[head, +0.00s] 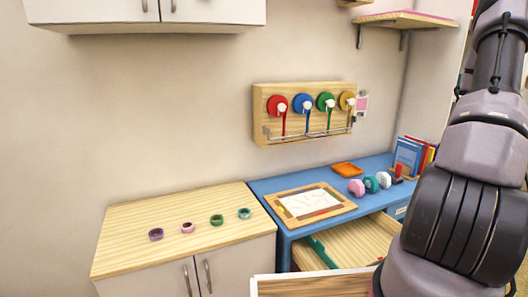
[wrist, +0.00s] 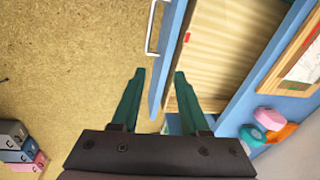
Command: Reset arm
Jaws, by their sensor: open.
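My gripper (wrist: 160,73) shows in the wrist view with its two teal fingers apart and nothing between them but the view below. In the picture the fingers straddle the blue front (wrist: 170,45) of an open drawer, with floor on the left and the wooden drawer inside on the right. I cannot tell its height above the drawer. My arm fills the right side of the head view, where I cannot make out the gripper.
The blue desk (head: 262,187) holds a framed board (head: 306,203), an orange dish (head: 347,169), round stamps (head: 357,187) and books (head: 408,157). Its drawer (head: 350,245) is open. Coloured rings (head: 217,220) sit on the wooden cabinet (head: 130,220). A wall rack (head: 263,100) hangs above.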

